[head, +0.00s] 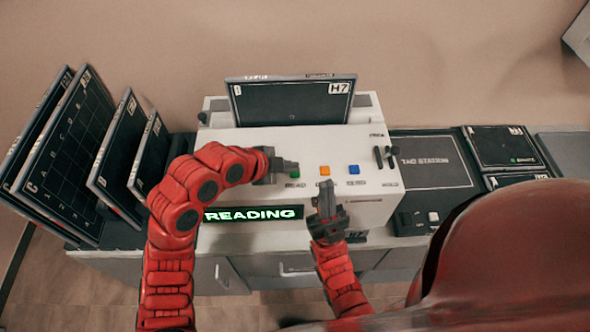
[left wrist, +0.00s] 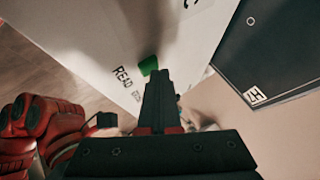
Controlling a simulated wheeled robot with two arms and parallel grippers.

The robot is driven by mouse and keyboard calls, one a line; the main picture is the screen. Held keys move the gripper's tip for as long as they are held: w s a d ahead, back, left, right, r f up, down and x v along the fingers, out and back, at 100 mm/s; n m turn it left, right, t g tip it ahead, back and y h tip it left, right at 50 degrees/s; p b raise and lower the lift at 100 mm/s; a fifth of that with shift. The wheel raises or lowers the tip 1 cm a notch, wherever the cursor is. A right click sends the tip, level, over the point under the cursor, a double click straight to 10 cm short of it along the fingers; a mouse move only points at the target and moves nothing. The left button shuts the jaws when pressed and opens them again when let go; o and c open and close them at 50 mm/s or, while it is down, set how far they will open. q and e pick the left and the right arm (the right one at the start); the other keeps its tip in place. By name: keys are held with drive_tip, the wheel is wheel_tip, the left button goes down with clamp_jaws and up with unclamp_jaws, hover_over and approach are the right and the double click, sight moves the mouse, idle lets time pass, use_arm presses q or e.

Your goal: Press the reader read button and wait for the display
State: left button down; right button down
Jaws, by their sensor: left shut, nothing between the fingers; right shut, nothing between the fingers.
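The reader (head: 370,205) is a white box with a row of green, orange and blue buttons on its top. Its front display (head: 253,214) shows "READING" in green letters. The green button (head: 293,174) is partly hidden by my left gripper (head: 296,167), which is shut with its tips at it. In the left wrist view the green button (left wrist: 148,65) shows just past the fingertips, beside the word "READ". I cannot tell whether the tips touch it. My right gripper (head: 326,196) is shut and empty, in front of the orange button (head: 325,170).
A dark panel marked H7 (head: 292,103) stands in the back of the reader. Several dark panels (head: 72,135) lean in a rack at left. The tag station (head: 432,161) and flat dark cases (head: 503,147) lie at right. The blue button (head: 354,169) is uncovered.

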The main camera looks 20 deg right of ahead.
use_arm(q)
drive_tip(key=shift+f, duration=0.15)
idle(0.3)
drive_tip(key=shift+r, duration=1)
drive_tip(key=shift+r+p, duration=0.55)
drive_tip(key=shift+r, duration=1.95)
